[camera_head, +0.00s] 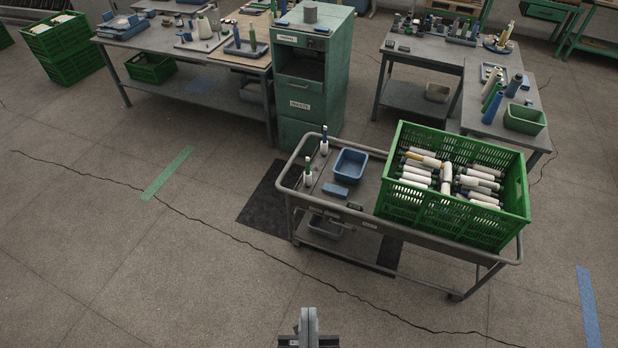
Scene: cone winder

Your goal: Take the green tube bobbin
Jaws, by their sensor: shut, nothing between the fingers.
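A bobbin with a green tube end and white yarn (308,172) stands upright at the left end of the grey cart (345,206). Behind it stands a similar bobbin with a blue tube end (324,142). My gripper (309,314) is at the bottom edge of the view, over bare floor in front of the cart. It is shut and empty, well apart from both bobbins. Its lower part is cut off by the frame.
A big green crate (450,212) full of lying bobbins fills the cart's right end. A blue bin (350,163) and a blue block (335,190) lie beside the bobbins. A green cabinet (302,105) stands behind the cart. The floor in front is clear.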

